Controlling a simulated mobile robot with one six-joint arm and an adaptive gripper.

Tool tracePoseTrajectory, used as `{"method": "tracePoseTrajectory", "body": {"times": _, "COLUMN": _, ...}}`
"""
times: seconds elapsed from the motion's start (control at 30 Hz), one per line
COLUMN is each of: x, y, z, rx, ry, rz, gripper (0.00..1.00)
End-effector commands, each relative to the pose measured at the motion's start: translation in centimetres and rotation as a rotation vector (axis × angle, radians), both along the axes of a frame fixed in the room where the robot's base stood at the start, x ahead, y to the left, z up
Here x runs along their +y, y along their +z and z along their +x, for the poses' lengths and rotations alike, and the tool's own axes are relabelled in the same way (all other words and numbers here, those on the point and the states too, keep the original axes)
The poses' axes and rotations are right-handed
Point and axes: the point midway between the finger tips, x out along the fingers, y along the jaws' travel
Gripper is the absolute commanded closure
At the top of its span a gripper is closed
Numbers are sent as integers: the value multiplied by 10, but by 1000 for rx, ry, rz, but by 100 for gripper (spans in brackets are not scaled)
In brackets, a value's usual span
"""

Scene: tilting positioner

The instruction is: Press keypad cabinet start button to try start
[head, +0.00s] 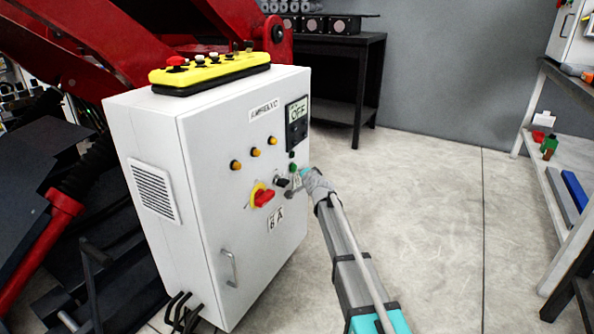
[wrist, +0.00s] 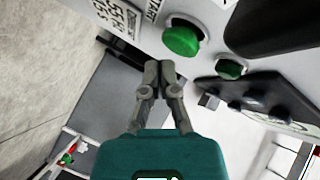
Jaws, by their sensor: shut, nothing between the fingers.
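The white control cabinet (head: 205,240) stands upright left of centre in the head view, with an OFF display (head: 297,112) on its front. A green button (head: 293,167) sits low on the panel's right side. In the wrist view a large round green button (wrist: 182,38) sits beside a partly cut-off START label (wrist: 152,9). My gripper (head: 294,187) is at the panel front, just below the green button. In the wrist view my gripper (wrist: 161,72) is shut and empty, its tips just below the large button in the picture. I cannot tell whether they touch anything.
A red and yellow rotary switch (head: 263,196) and a black selector (head: 281,182) lie left of my gripper. A smaller green button (wrist: 230,69) shows in the wrist view. A yellow pendant (head: 210,73) lies on the cabinet. The floor to the right is clear up to a shelf (head: 562,180).

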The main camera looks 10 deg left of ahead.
Motion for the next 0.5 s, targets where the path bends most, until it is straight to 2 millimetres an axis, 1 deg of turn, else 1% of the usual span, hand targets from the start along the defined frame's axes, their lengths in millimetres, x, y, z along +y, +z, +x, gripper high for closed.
{"method": "tracePoseTrajectory", "body": {"times": 0.17, "x": -6, "y": 0, "z": -3, "rx": 1, "ry": 0, "rz": 2, "gripper": 100}}
{"method": "tracePoseTrajectory", "body": {"times": 0.5, "x": -28, "y": 0, "z": -11, "rx": 1, "ry": -1, "rz": 0, "gripper": 100}}
